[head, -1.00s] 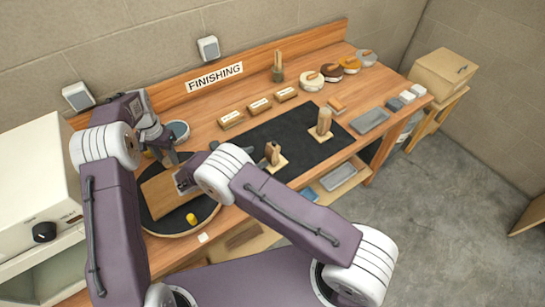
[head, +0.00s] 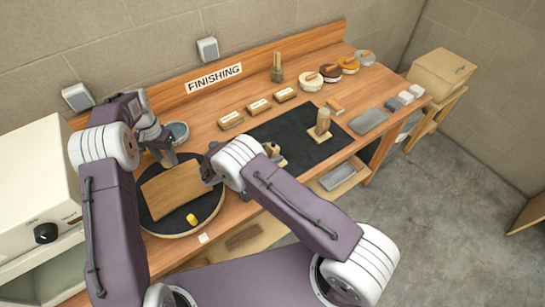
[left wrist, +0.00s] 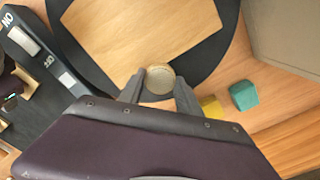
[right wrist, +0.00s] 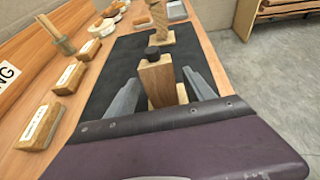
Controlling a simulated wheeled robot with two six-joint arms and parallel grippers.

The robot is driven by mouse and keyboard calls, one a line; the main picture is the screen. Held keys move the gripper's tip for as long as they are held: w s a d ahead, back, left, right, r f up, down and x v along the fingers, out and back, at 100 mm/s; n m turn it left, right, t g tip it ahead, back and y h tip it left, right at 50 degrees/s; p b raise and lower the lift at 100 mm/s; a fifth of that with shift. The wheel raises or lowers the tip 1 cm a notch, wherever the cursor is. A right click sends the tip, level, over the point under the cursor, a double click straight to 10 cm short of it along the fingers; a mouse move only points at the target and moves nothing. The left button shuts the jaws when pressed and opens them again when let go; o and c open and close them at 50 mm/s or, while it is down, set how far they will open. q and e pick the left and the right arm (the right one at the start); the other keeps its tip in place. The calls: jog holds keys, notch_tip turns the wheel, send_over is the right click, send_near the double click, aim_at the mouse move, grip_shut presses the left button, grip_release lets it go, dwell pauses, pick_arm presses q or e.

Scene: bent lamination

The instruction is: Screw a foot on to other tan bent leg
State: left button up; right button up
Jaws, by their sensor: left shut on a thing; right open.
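My left gripper (head: 170,160) is over the back edge of a tan wooden panel (head: 172,190) lying on a round black-topped disc. In the left wrist view it is shut on a small round pale piece (left wrist: 159,80), which looks like a disc seen end-on. My right gripper (head: 208,165) is open and empty by the panel's right side. In the right wrist view an upright wooden piece with a dark round top (right wrist: 157,78) stands ahead between its fingers, untouched. A second upright wooden piece (head: 323,122) stands further right. I cannot tell which piece is the bent leg.
A black mat (head: 290,125) lies right of the disc. Labelled wooden blocks (head: 259,107) stand behind it. Yellow (left wrist: 211,108) and green (left wrist: 243,95) blocks lie near the left gripper. A grey tray (head: 368,121) and round pads are further right. A white machine stands far left.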

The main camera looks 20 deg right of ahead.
jog(key=x, duration=0.4)
jog(key=shift+d, duration=0.3)
jog(key=shift+a, duration=0.1)
grip_shut()
